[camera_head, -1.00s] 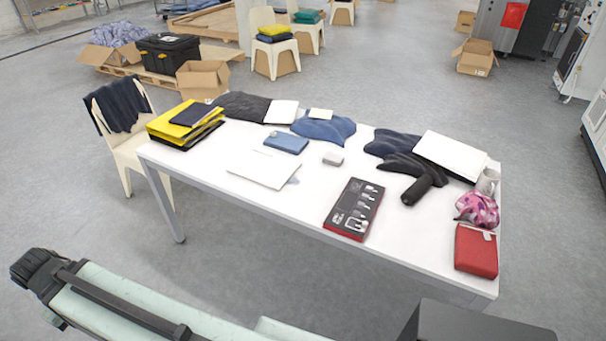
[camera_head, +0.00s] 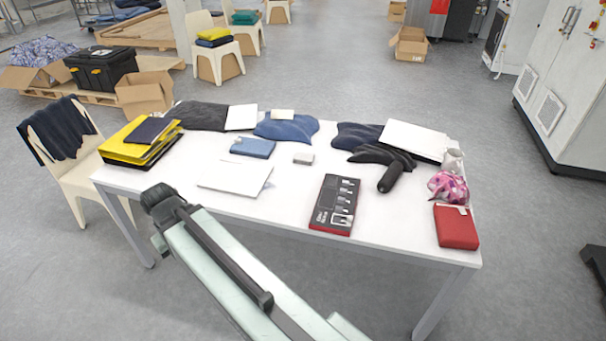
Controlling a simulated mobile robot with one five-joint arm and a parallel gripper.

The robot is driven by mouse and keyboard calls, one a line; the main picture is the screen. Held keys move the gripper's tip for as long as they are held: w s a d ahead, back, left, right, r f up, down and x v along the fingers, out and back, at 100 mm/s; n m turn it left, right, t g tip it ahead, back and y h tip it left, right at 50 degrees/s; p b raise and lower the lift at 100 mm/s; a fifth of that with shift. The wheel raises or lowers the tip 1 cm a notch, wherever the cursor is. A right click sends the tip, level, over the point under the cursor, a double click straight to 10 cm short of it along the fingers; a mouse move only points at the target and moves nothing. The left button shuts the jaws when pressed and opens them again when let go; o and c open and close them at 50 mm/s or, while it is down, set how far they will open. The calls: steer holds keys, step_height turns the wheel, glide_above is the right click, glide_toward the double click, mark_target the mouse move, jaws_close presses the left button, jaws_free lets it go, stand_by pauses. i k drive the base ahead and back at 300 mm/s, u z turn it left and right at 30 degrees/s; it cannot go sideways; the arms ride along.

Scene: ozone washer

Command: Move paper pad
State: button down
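Several white, paper-like flat things lie on the white table (camera_head: 290,216), and I cannot tell for sure which is the paper pad. A thin white one (camera_head: 234,176) lies near the front left. A small cream pad (camera_head: 283,114) lies on a blue cloth. A white sheet or pad (camera_head: 242,117) lies by a dark cloth, and a larger white one (camera_head: 412,141) rests on dark cloth at the right. My pale green arm reaches up from the bottom, its dark end in front of the table's left front edge. No gripper fingers show.
Yellow folders (camera_head: 139,143), a blue case (camera_head: 252,148), a small pale box (camera_head: 303,158), a tool set (camera_head: 335,204), a black glove-like thing (camera_head: 386,165), a mug (camera_head: 453,160), a pink cloth (camera_head: 448,186) and a red case (camera_head: 455,226) crowd the table. A chair (camera_head: 80,182) stands left.

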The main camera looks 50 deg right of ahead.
mark_target(233, 176)
steer(key=z, duration=0.25)
steer(key=i, duration=1)
steer(key=u, duration=0.1)
